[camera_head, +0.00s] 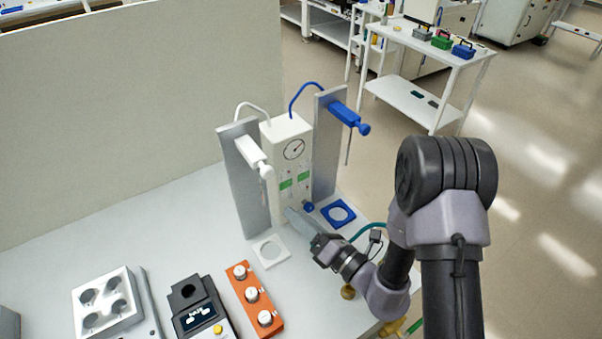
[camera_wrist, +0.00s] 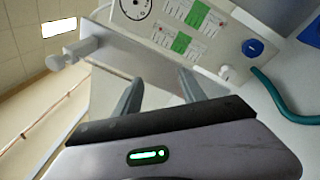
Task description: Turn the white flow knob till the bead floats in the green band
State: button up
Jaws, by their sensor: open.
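The white flow panel (camera_head: 292,140) stands upright between two grey plates and carries a round dial (camera_head: 294,149). Two scales with green bands (camera_head: 286,184) are on its front; the green bands also show in the wrist view (camera_wrist: 181,43). I cannot make out the bead. The white flow knob (camera_wrist: 228,72) sits low on the panel near the green tube; in the head view I cannot see it clearly. A blue knob (camera_wrist: 252,47) is beside it. My gripper (camera_wrist: 160,80) is open and empty, in front of the panel's lower part and apart from the white knob.
A white syringe-like part (camera_head: 252,150) and a blue one (camera_head: 345,114) stick out from the plates. White (camera_head: 257,251) and blue (camera_head: 327,214) square rings lie below. An orange block (camera_head: 243,280), dark meter (camera_head: 185,310) and white rack (camera_head: 78,298) stand front left. The back-left bench is clear.

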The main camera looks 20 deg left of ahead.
jog(key=f+m+h, duration=0.1)
jog(key=f, duration=0.3)
jog(key=w+d+f+m+t+b, duration=0.1)
jog(key=f, duration=0.3)
jog(key=d+f+m+t+h+b, duration=0.1)
jog(key=f, duration=0.3)
jog(key=shift+w+d+m+h, duration=0.25)
jog(key=shift+w+m+h, duration=0.05)
jog(key=shift+w, duration=0.05)
jog(key=x, duration=0.6)
jog(key=shift+w+a+f+b, duration=0.15)
jog(key=shift+f+b, duration=0.05)
jog(key=shift+b, duration=0.15)
jog(key=shift+w+a, duration=0.35)
jog(key=shift+a, duration=0.05)
jog(key=shift+c, duration=0.2)
grip_shut()
